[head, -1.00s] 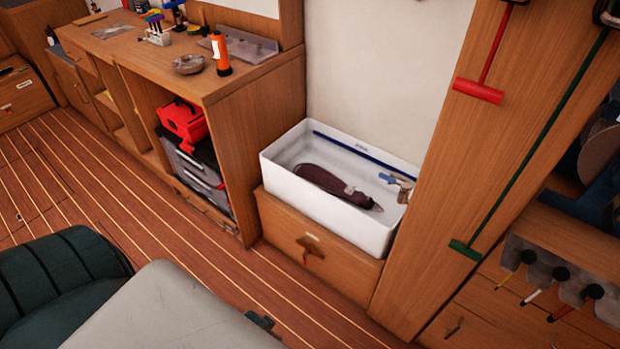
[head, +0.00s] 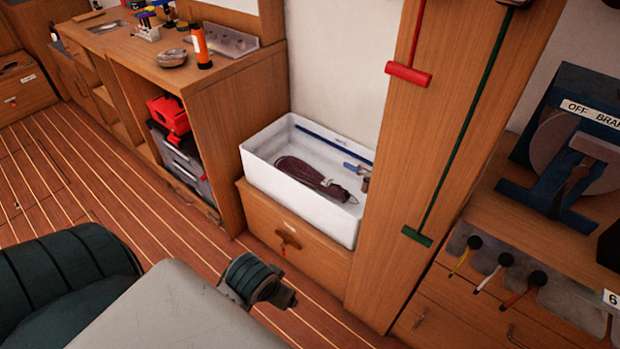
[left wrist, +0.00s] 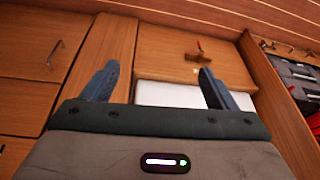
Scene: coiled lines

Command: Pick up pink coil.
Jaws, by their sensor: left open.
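No pink coil shows in either current view. My left gripper (left wrist: 157,84) shows in the left wrist view with its two dark fingers wide apart and nothing between them. Beyond it is the wooden drawer front (left wrist: 170,60), seen upside down, with part of the white tub (left wrist: 170,95) between the fingers. In the head view a dark jointed part of my arm (head: 258,280) shows at the lower middle, in front of the drawer; its fingertips cannot be made out. My right gripper cannot be identified.
The white tub (head: 262,180) holds a dark brown bag (head: 298,170). A workbench (head: 215,75) with an orange flashlight (head: 201,47) stands left. Red (head: 409,74) and green (head: 417,236) T-handled tools hang on the wooden panel. A blue-framed reel (head: 575,150) is right. The striped floor is open.

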